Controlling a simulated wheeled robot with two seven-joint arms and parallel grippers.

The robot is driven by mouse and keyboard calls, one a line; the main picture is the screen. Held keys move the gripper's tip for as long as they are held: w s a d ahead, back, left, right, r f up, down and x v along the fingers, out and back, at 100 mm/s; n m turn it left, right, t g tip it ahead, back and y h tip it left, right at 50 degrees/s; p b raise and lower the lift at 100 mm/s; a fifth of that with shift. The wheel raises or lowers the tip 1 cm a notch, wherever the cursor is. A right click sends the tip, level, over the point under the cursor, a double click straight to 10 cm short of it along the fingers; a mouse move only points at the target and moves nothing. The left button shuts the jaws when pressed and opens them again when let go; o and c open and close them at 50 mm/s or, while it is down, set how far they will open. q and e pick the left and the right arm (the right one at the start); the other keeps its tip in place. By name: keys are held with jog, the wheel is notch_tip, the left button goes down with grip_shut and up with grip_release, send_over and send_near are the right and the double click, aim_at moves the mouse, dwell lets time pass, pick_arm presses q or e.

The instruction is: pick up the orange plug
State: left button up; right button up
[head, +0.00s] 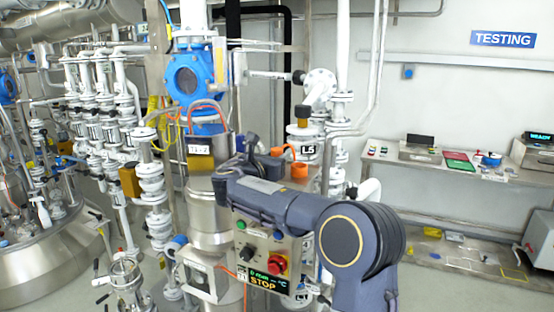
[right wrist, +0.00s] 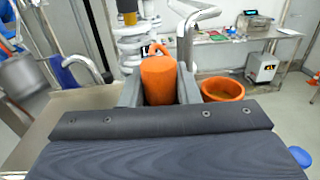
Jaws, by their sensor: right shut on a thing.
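The orange plug (right wrist: 158,82) is a rounded cylinder with a loop on top. In the right wrist view it stands between the two grey fingers of my right gripper (right wrist: 159,92), which is shut on it. In the head view my right gripper (head: 262,158) is over the top of the metal control box, and part of the orange plug (head: 283,150) shows beside its dark fingers. The plug's lower end is hidden, so I cannot tell whether it touches the surface below. My left gripper is in neither view.
An open orange cup (right wrist: 222,89) stands just right of the gripper; the orange cup also shows in the head view (head: 299,170). The control panel (head: 268,260) faces front below my arm. White pipework stands close behind. A bench (head: 380,150) runs along the right wall.

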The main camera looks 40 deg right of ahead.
jog(key=shift+c, duration=0.6)
jog(key=shift+r, duration=0.1)
